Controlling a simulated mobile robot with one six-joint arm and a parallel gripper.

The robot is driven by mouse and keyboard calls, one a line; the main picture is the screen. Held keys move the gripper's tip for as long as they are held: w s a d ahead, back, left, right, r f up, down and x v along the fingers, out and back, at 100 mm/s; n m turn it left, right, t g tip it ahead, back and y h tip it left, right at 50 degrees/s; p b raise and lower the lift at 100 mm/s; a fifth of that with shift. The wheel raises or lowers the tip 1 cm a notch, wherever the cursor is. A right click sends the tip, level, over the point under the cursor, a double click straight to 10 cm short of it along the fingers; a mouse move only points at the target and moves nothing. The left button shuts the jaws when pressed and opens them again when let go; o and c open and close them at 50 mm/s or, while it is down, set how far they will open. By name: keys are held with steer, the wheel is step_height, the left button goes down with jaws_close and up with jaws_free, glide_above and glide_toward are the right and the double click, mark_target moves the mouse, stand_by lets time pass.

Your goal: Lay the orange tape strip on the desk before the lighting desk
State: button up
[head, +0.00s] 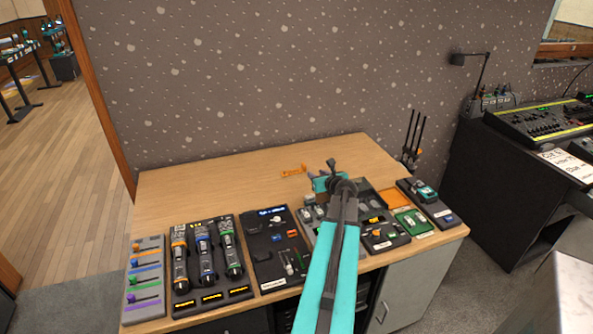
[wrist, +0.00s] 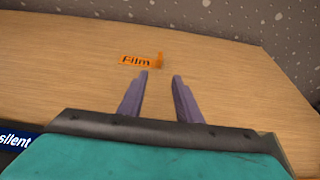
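The orange tape strip (head: 293,171) lies on the bare rear part of the wooden desk. In the wrist view the strip (wrist: 138,61) reads "Film" and has a raised or curled right end. My gripper (wrist: 160,75) is open and empty, its two purple fingers apart. The strip is just beyond the fingertips and a little left of them in the wrist view. In the head view my gripper (head: 313,176) is over the desk, right of the strip, partly hidden by my arm. A fader console (head: 540,121) with a yellow edge, seemingly the lighting desk, stands at the right.
Fader and control modules (head: 277,247) line the wooden desk's (head: 190,190) front. A tray with several torch-like handles (head: 204,254) is at left. Dark upright rods (head: 413,135) stand by the right rear edge. A white paper (head: 567,164) lies before the console. The desk's rear left is clear.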

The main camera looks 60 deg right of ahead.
steer(key=shift+w+d, duration=0.1)
steer(key=shift+w, duration=0.05)
steer(key=p, duration=0.1)
glide_toward(305, 166)
steer(key=shift+f+x, duration=0.2)
steer(key=shift+x, duration=0.95)
steer(key=shift+f+x, duration=0.15)
steer(key=shift+x, duration=1.05)
steer(key=shift+d, duration=0.1)
steer(key=shift+r+p+x, duration=0.15)
steer(key=shift+p+x, duration=0.25)
steer(key=shift+x, duration=0.35)
steer(key=shift+r+p+x, duration=0.15)
steer(key=shift+p+x, duration=0.25)
steer(key=shift+x, duration=1.35)
steer(key=shift+c, duration=0.4)
jaws_close()
